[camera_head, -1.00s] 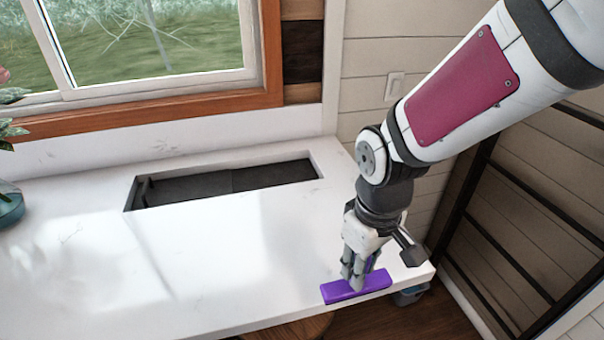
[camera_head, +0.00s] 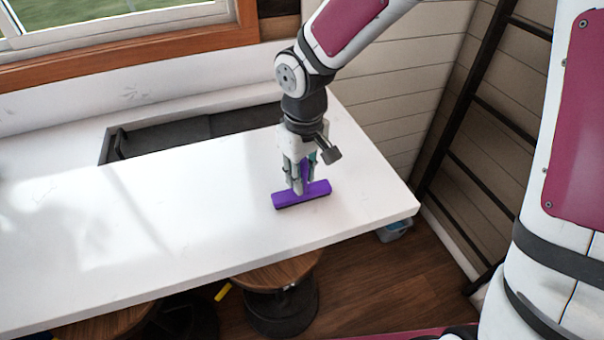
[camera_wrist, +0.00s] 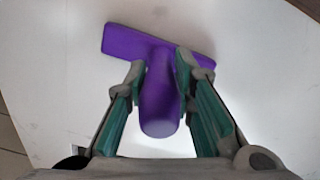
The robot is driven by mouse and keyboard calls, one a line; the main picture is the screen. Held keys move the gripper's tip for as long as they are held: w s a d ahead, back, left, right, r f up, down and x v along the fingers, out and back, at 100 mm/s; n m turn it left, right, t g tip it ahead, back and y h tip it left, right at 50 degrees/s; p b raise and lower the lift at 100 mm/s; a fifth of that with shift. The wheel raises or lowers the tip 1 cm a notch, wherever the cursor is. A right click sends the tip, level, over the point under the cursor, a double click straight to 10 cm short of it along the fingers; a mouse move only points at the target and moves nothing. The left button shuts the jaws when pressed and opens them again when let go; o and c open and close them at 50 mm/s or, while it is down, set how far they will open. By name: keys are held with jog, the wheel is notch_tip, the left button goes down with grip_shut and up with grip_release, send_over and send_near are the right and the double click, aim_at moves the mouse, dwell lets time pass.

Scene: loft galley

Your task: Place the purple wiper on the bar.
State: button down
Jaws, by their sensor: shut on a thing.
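The purple wiper (camera_head: 303,195) is in my gripper (camera_head: 299,180), over the right part of the white bar (camera_head: 190,220). Its wide head points down and its handle stands up between the fingers. In the head view the head looks to be at or just above the bar top; I cannot tell if it touches. In the wrist view the wiper (camera_wrist: 160,85) shows its handle between the two green-padded fingers of my gripper (camera_wrist: 160,75), with the white surface (camera_wrist: 60,100) beneath.
A dark rectangular recess (camera_head: 190,132) lies in the bar behind the wiper. Wooden stools (camera_head: 275,272) stand under the front edge. A black ladder-like frame (camera_head: 470,130) stands by the right wall. The bar's left and middle are clear.

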jog(key=c, duration=1.4)
grip_release()
jog(key=shift+f, duration=0.1)
jog(key=shift+o, duration=0.2)
jog(key=r, duration=1.2)
jog(key=shift+s+d, duration=0.1)
jog(key=shift+s, duration=0.2)
jog(key=s+d+r+m+t, duration=0.2)
jog(key=s+d+r+m, duration=0.1)
jog(key=s+d, duration=0.5)
jog(key=s+d+r+m+t, duration=0.3)
jog(key=s+d+r, duration=0.3)
jog(key=s+d, duration=0.2)
jog(key=shift+m, duration=0.6)
jog(key=shift+w+f+b, duration=0.6)
jog(key=shift+b, duration=0.15)
